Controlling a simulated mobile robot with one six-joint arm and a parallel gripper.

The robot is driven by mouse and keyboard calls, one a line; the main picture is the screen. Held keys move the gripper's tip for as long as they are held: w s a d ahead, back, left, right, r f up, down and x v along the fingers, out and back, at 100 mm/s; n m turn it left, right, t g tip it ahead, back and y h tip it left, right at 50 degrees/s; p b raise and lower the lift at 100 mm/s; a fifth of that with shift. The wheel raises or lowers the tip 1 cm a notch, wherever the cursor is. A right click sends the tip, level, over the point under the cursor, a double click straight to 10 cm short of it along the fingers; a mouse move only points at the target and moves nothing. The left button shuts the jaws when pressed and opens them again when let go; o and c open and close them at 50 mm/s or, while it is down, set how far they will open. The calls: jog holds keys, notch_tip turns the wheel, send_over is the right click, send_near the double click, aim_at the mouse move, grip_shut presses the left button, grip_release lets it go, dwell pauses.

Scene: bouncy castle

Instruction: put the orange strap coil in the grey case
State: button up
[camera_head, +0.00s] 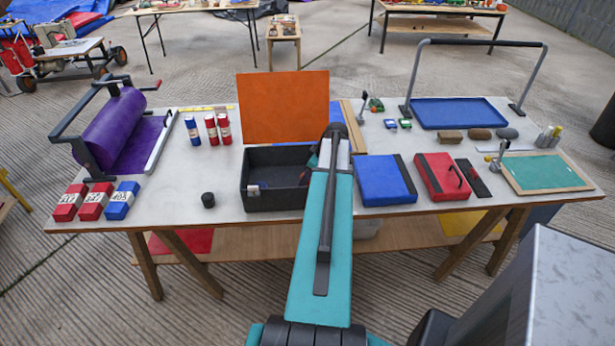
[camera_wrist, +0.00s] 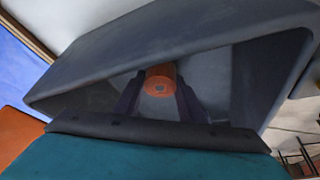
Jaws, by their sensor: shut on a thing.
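The grey case (camera_head: 275,201) stands open on the table in the head view, with its orange lid (camera_head: 284,106) raised behind it. My teal arm reaches over the case's right side and hides part of it. In the wrist view my gripper (camera_wrist: 160,90) is shut on the orange strap coil (camera_wrist: 160,77), one dark finger on each side. The dark grey walls of the case surround the fingers and coil in that view. The coil is at the case's opening or inside it; I cannot tell whether it touches the floor. In the head view my arm hides the fingers.
A blue box (camera_head: 384,181) and a red box (camera_head: 441,177) lie right of the case. A small black cylinder (camera_head: 208,200) stands left of it. Red canisters (camera_head: 211,129) stand behind left, and a purple roller (camera_head: 118,128) is at far left. Bare tabletop lies left of the case.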

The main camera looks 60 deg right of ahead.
jog(key=shift+f, duration=0.15)
jog(key=o, duration=1.1)
jog(key=shift+c, duration=0.2)
jog(key=shift+r, duration=0.25)
jog(key=b+v, duration=0.3)
jog(key=v, duration=0.8)
jog(key=shift+s+r, duration=0.2)
jog(key=shift+r, duration=0.2)
